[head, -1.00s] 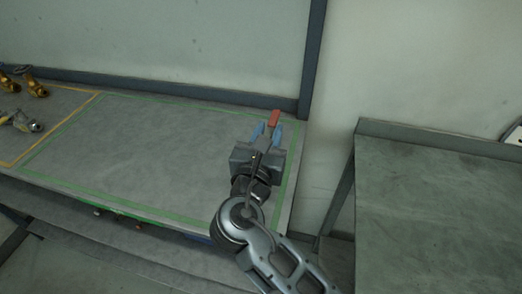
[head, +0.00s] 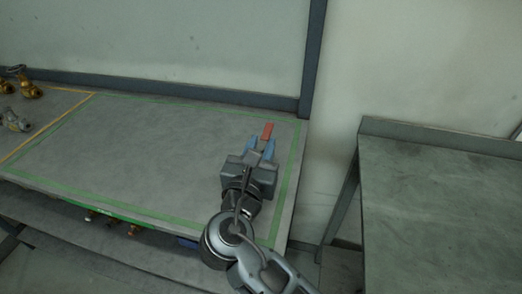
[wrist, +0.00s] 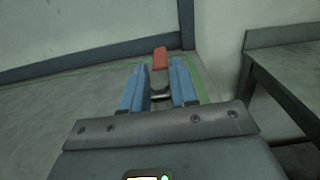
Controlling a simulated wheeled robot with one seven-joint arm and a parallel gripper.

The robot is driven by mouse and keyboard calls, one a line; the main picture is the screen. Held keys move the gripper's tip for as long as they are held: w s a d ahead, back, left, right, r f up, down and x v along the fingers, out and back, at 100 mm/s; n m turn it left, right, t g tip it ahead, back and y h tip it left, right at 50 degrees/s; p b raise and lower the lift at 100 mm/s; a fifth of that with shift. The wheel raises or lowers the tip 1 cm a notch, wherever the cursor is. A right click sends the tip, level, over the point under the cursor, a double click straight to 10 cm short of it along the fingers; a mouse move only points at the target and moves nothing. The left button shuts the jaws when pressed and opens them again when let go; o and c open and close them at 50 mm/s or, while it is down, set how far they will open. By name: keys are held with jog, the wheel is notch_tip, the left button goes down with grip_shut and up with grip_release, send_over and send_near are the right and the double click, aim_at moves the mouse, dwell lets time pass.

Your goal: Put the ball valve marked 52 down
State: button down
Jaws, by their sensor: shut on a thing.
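The ball valve shows a red handle (head: 267,131) just beyond my fingertips, at the right part of the green-outlined area on the bench. In the wrist view the red handle (wrist: 160,58) points away from me, and the dark valve body (wrist: 160,92) lies between the blue fingers. My gripper (head: 260,147) is shut on the valve. The number 52 cannot be read. The body is mostly hidden by the fingers in the head view. I cannot tell whether the valve touches the bench.
The grey bench (head: 130,150) is clear inside the green outline. Brass-coloured valves (head: 25,88) and a silver one (head: 14,121) lie at the left, by a yellow outline. A wall stands behind. A second grey table (head: 440,210) stands right, across a gap.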

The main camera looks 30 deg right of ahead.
jog(key=c, duration=0.9)
grip_release()
jog(key=shift+f, duration=0.15)
jog(key=shift+o, duration=0.2)
jog(key=shift+s+a, duration=0.1)
jog(key=shift+a, duration=0.05)
jog(key=b+v, duration=0.1)
jog(key=v, duration=1)
jog(key=shift+s+a, duration=0.2)
jog(key=shift+s, duration=0.05)
